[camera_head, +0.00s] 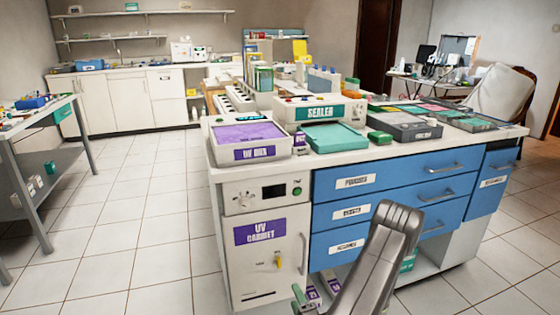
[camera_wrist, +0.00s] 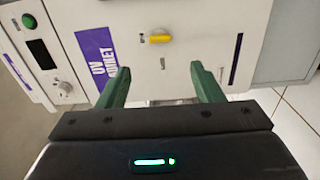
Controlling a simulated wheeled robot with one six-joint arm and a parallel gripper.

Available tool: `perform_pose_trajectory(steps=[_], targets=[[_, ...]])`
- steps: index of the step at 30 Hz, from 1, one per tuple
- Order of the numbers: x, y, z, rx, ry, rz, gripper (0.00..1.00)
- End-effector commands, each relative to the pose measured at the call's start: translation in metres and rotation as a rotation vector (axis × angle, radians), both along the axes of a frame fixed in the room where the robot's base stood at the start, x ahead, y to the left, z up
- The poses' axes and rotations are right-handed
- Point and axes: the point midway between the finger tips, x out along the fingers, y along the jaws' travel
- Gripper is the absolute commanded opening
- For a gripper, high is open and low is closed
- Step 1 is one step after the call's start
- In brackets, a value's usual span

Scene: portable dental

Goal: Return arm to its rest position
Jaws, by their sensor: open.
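My gripper (camera_wrist: 162,82) is open in the wrist view, its two green fingers apart with nothing between them. The cabinet's yellow latch (camera_wrist: 160,39) lies beyond the gap between the fingers; I cannot tell the exact distance. In the head view my grey arm rises at the lower middle, in front of the blue drawers (camera_head: 350,212). The UV cabinet (camera_head: 265,275) stands left of the arm, with its door apparently shut and its yellow latch (camera_head: 278,260) on the front.
The counter (camera_head: 350,155) above holds a UV box (camera_head: 250,155), a sealer (camera_head: 318,111), a green tray (camera_head: 333,138) and dark trays. Small boxes sit on the low open shelf behind my arm. A side table (camera_head: 40,115) stands at left. Tiled floor (camera_head: 130,215) between is clear.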

Motion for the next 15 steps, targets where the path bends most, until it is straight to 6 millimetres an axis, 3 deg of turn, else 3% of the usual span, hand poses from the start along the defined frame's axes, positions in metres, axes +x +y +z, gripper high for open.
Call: perform_pose_trajectory(steps=[8, 15], targets=[[0.035, 0.012, -0.001, -0.003, -0.002, 0.005, 0.6], [0.078, 0.027, 0.0, -0.004, -0.004, 0.006, 0.6]])
